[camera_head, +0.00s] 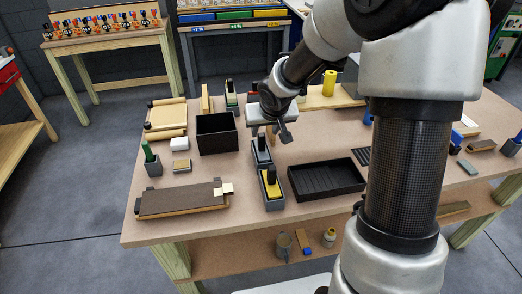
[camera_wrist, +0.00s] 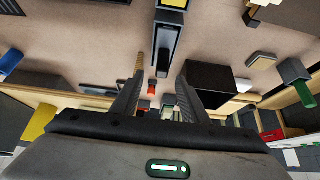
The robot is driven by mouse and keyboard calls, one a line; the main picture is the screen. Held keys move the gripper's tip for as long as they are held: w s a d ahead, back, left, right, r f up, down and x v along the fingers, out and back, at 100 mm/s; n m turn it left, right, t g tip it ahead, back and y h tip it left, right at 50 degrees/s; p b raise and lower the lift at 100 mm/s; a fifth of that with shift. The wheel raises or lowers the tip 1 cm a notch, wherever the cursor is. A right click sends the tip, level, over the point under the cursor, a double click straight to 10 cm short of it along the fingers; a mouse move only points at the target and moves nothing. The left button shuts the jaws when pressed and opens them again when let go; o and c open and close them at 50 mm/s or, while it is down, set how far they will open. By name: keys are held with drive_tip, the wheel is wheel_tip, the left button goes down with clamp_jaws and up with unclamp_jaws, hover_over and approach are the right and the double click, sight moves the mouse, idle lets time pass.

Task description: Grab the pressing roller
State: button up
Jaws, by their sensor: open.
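I cannot tell for sure which tool is the pressing roller. A black-handled tool (camera_head: 262,144) stands in a narrow grey holder just below my gripper (camera_head: 271,131), partly hidden by it. A second grey holder with a yellow and black tool (camera_head: 271,186) stands in front of it. In the wrist view, a long grey holder (camera_wrist: 167,42) lies just beyond my fingertips. My gripper (camera_wrist: 160,75) is open above the table, with nothing between its fingers. Farther back stand a green and black tool (camera_head: 231,96) and a red and black tool (camera_head: 251,92).
A black open box (camera_head: 217,133) stands left of my gripper, and a black ribbed tray (camera_head: 326,179) lies to the right. A dark veneered board (camera_head: 180,199) lies at the front left of the table (camera_head: 228,220). A yellow bottle (camera_head: 329,83) stands behind.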

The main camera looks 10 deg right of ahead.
sight(262, 136)
drive_tip(key=shift+a+b+x, duration=0.2)
drive_tip(key=shift+b+x, duration=0.55)
drive_tip(key=shift+x, duration=2.85)
drive_tip(key=shift+s, duration=0.15)
drive_tip(key=shift+c, duration=0.5)
clamp_jaws()
